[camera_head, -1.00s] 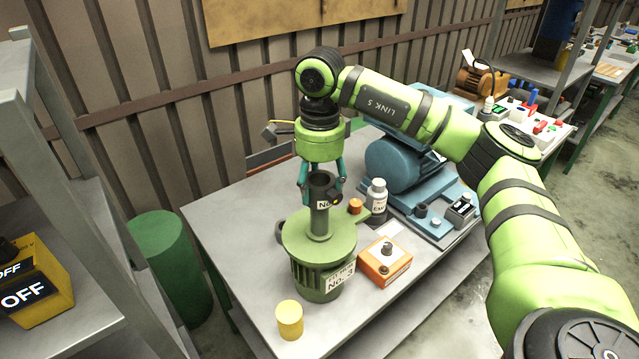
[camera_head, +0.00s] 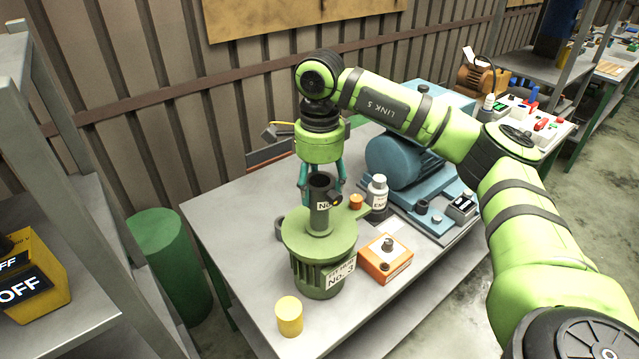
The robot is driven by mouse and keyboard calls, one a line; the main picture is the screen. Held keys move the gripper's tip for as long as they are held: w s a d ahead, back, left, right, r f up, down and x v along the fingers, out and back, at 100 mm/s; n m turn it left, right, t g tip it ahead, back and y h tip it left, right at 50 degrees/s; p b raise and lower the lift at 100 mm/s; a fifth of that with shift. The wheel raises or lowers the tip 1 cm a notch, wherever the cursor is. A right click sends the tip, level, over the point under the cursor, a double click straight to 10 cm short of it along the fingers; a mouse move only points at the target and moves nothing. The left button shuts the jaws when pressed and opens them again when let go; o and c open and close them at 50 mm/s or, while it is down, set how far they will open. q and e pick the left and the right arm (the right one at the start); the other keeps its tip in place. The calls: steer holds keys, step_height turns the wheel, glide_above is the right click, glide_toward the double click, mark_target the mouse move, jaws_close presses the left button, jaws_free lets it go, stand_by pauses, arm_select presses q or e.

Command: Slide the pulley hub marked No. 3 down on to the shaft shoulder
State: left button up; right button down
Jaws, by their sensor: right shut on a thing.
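The pulley hub (camera_head: 321,188) is a dark, hollow cylinder with a white label; only "No" reads on it. My right gripper (camera_head: 322,183) reaches down from above, its teal fingers shut on the hub's sides. The hub is upright, in line with the shaft of the green flanged unit (camera_head: 300,242). Dark cylinder shows down to close above the flange, so little or no bare shaft is visible. The shoulder is hidden. The unit's front plate (camera_head: 340,276) reads "No. 3". My left gripper is out of view.
On the grey table (camera_head: 235,245) stand a yellow cylinder (camera_head: 289,317), an orange box (camera_head: 385,259), a white-labelled bottle (camera_head: 377,194), a small orange cylinder (camera_head: 356,202) and a blue motor (camera_head: 395,160). A green drum (camera_head: 168,265) stands left of the table.

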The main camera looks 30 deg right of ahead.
mark_target(320, 212)
steer(key=shift+f+b, duration=2.55)
steer(key=shift+f, duration=0.85)
steer(key=shift+c, duration=1.6)
jaws_free()
steer(key=shift+s, duration=0.1)
step_height(320, 212, up, 12)
steer(key=shift+r, duration=0.1)
